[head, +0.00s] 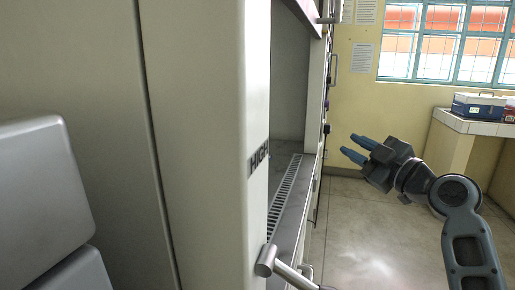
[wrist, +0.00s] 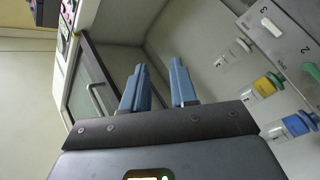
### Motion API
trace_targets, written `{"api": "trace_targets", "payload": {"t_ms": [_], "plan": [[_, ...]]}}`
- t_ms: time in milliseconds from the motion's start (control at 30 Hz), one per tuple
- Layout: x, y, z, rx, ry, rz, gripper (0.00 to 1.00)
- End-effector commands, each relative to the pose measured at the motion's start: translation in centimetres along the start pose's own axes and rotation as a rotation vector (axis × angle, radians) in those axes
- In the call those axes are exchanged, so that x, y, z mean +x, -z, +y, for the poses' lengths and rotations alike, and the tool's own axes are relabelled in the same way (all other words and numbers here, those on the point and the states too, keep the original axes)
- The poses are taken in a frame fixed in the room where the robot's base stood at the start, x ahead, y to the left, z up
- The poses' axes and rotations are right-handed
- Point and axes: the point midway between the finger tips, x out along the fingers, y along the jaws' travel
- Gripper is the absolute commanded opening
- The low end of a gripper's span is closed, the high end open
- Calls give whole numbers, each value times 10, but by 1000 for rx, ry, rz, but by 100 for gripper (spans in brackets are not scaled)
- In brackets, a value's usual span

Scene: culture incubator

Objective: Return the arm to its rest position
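My gripper (head: 354,147) is at the right of the head view, held in free air above the floor with its blue fingers pointing left toward the open cabinet front. In the wrist view my gripper (wrist: 160,88) shows two blue fingers standing apart with nothing between them, so it is open and empty. My arm (head: 465,225) is bent at the lower right of the head view. The fingers appear clear of the cabinet in the head view.
A tall pale cabinet (head: 203,120) fills the left and middle, with a handle bar (head: 283,268) low in front and a vented ledge (head: 284,198). A tiled counter (head: 470,123) with a blue box (head: 478,106) stands at back right. The floor (head: 365,235) beneath my gripper is clear.

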Motion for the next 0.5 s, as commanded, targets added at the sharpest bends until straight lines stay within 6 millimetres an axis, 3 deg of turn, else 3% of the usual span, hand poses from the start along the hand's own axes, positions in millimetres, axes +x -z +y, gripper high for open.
{"api": "trace_targets", "payload": {"t_ms": [33,200,500], "plan": [[-12,-12,-22,49,-6,-35,27],[-56,-43,-84,201,-49,-144,27],[-156,-68,-178,417,-138,-312,27]]}}
